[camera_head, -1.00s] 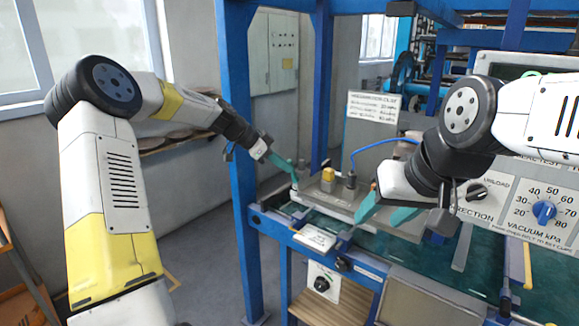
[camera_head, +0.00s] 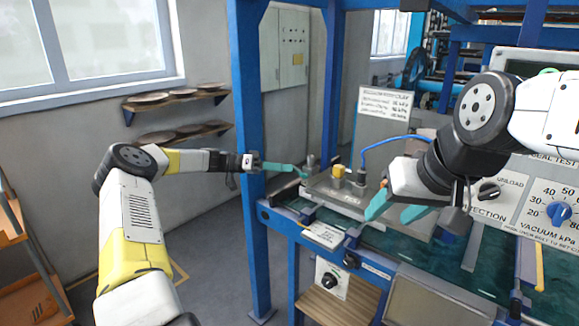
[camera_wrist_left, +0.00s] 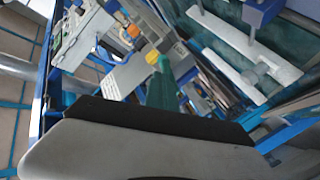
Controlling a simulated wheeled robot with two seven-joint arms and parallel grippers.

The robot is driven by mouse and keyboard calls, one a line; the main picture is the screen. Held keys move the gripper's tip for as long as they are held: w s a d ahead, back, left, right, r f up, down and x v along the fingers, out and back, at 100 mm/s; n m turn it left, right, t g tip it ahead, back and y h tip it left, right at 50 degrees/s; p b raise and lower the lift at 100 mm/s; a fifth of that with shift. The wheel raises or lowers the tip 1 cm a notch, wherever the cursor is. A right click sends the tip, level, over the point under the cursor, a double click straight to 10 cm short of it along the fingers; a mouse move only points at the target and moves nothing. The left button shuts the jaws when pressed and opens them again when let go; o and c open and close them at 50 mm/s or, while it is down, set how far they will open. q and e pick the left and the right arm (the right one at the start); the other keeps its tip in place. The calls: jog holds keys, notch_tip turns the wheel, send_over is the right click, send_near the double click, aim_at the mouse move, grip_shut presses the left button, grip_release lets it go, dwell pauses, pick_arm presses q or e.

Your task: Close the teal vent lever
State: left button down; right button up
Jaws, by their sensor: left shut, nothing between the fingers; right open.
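My left gripper (camera_head: 300,172) has teal fingers, shut and empty. It points right, its tips at the left end of the grey plate fixture (camera_head: 336,197). In the left wrist view the teal fingers (camera_wrist_left: 162,88) reach toward a yellow knob (camera_wrist_left: 152,57); this knob (camera_head: 338,171) also stands on the fixture in the head view. I cannot make out a teal vent lever separately from my teal fingers; contact at the tips is also unclear. My right gripper (camera_head: 396,210) is open and empty over the fixture's right side.
A blue post (camera_head: 249,150) stands behind my left gripper. A blue hose (camera_head: 385,142) arches over the fixture. A panel with a blue vacuum dial (camera_head: 558,212) is at right. Plates lie on wall shelves (camera_head: 180,98) at left. Floor below my left forearm is clear.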

pick_arm(q)
jog(key=shift+w+a+f+n+h, duration=0.1)
jog(key=shift+f+n+h, duration=0.5)
jog(key=shift+h, duration=0.2)
